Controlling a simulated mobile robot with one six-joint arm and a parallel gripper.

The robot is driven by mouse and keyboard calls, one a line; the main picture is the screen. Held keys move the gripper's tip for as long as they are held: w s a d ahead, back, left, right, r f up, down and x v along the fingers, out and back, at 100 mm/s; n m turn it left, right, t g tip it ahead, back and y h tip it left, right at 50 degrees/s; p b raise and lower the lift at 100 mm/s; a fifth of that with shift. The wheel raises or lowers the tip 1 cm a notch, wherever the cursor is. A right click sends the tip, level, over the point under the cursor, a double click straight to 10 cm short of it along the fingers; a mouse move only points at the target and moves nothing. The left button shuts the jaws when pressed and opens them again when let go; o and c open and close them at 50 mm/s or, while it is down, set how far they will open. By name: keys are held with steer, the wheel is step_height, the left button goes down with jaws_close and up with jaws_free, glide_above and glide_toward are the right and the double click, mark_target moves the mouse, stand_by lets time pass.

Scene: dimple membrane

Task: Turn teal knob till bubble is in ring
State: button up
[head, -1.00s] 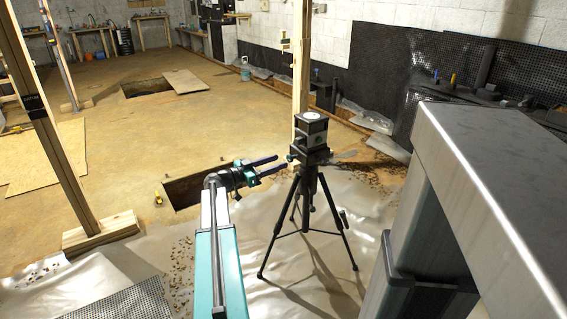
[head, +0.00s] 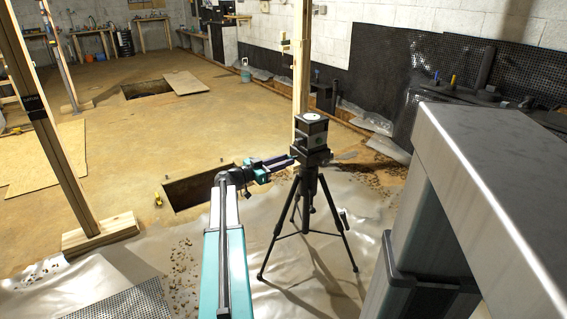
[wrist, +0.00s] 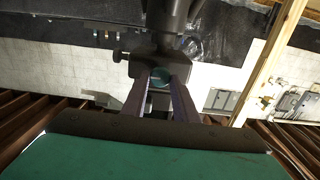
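A dark boxy instrument (head: 312,135) stands upright on a black tripod (head: 307,205). A pale round face, the level (head: 312,117), is on its top; the bubble and ring are too small to make out. My gripper (head: 291,161) reaches in from the left to the instrument's lower part. In the wrist view the teal knob (wrist: 160,75) sits between the fingertips of my gripper (wrist: 162,80). The fingers flank it closely and seem shut on it. In the head view the knob is hidden by the fingers.
A wooden post (head: 301,70) rises just behind the instrument. A floor pit (head: 195,188) lies behind my arm. Pale sheeting (head: 330,270) covers the floor under the tripod. A large metal frame (head: 490,190) fills the right foreground.

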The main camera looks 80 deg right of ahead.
steer(key=shift+s, duration=0.1)
steer(key=shift+s+d+n, duration=0.1)
steer(key=shift+n, duration=0.2)
steer(key=n+p, duration=0.6)
steer(key=n, duration=1.3)
steer(key=shift+f+p, duration=0.15)
steer(key=shift+p, duration=0.15)
stand_by(0.3)
